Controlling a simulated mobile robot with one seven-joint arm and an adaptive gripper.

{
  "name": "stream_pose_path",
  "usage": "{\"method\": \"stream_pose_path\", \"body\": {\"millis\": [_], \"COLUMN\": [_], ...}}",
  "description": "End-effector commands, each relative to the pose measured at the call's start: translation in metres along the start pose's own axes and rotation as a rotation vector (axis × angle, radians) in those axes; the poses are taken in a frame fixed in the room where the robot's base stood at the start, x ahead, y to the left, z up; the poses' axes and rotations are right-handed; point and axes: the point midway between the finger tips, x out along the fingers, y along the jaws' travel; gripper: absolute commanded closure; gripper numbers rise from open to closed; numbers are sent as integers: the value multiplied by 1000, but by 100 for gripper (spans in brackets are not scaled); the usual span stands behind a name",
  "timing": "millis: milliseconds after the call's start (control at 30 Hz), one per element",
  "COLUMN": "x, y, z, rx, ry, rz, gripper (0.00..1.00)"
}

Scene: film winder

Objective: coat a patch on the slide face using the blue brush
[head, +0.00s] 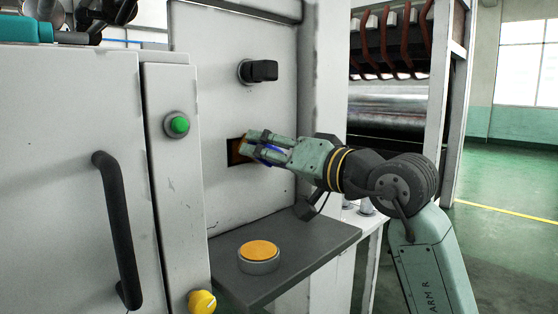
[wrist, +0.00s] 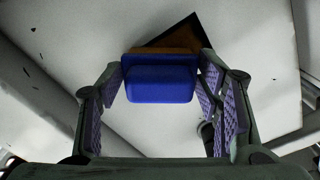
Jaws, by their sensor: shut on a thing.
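The blue brush (wrist: 160,84) sits between the fingers of my gripper (wrist: 162,77), which is shut on it. Its brown bristle edge (wrist: 158,50) points away from my palm. The slide face (wrist: 188,36) seems to be the dark, brown-tinted square in the pale panel, partly hidden behind the brush. In the head view, my gripper (head: 252,146) is right in front of that dark square opening (head: 234,153), and a little blue of the brush (head: 268,153) shows between the fingers. I cannot tell whether the bristles touch the face or whether any of it is coated.
A black knob (head: 260,71) is on the panel above the opening. A grey shelf (head: 310,243) with an orange button (head: 259,252) juts out below my gripper. A green button (head: 178,125), a yellow knob (head: 201,301) and a black door handle (head: 120,225) are to the left.

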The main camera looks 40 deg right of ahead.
Motion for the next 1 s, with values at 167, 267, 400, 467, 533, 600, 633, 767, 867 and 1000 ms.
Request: {"method": "stream_pose_path", "body": {"millis": [167,267,400,467,533,600,633,767,867,1000], "x": [0,0,0,0,0,0,0,0,0,1], "y": [-6,-9,-18,-22,-28,-32,-34,-39,-40,-40], "z": [4,6,14,17,20,23,24,26,26,26], "rx": [0,-2,-4,-3,-4,-3,-3,-1,0,0], "ry": [0,0,0,1,1,1,1,1,1,1], "rz": [0,0,0,0,0,0,0,0,0,0], "gripper": [64,64,64,64,64,64,64,64,64,64]}}
